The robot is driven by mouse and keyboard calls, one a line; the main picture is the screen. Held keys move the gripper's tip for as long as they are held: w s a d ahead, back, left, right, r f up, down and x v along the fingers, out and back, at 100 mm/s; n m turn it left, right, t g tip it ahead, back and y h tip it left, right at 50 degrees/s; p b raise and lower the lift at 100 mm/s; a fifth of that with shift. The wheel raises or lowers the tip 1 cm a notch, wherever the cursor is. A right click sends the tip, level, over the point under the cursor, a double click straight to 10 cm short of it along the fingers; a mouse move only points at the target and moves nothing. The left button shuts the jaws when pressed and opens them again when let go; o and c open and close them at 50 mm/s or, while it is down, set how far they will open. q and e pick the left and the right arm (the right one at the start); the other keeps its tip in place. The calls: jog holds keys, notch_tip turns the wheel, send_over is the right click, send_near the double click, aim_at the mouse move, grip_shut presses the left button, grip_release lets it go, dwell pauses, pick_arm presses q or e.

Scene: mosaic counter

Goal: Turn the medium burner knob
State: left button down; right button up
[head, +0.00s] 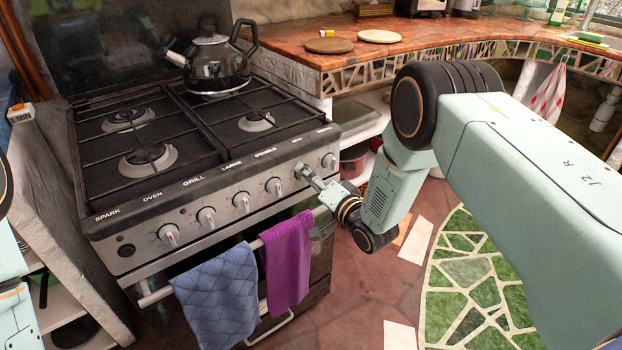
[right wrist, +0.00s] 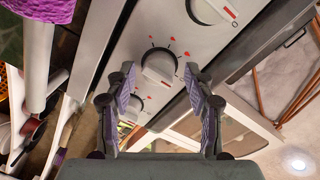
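The stove's front panel (head: 190,225) carries a row of light grey knobs with labels above; the labels toward the right are too small to read surely. My right gripper (head: 306,174) is at the panel, in front of the second knob from the right, which it partly hides. In the right wrist view a round knob (right wrist: 160,67) with a white pointer bar and red marks around it shows between the open fingertips (right wrist: 158,72). The fingers stand on both sides of it; I cannot tell whether they touch it. My left gripper is out of view.
A blue towel (head: 218,300) and a purple towel (head: 287,262) hang on the oven rail below the knobs. A dark kettle (head: 215,65) stands on a back burner. Neighbouring knobs (head: 273,188) sit close beside the gripper. A tiled counter (head: 400,42) curves behind.

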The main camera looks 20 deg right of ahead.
jog(key=shift+s+d, duration=0.1)
jog(key=shift+s, duration=0.05)
jog(key=v, duration=1.1)
jog(key=shift+s+d, duration=0.15)
jog(key=shift+s, duration=0.25)
jog(key=s+f+n+g+h, duration=0.45)
jog(key=s+f+g, duration=0.45)
jog(key=s+f, duration=0.55)
jog(key=s+f+n+g, duration=0.1)
jog(key=s+n+g, duration=0.2)
jog(key=s, duration=1.8)
jog(key=g+h, duration=0.1)
jog(key=g, duration=0.3)
jog(key=shift+s+f+g, duration=0.3)
jog(key=shift+s+f, duration=0.05)
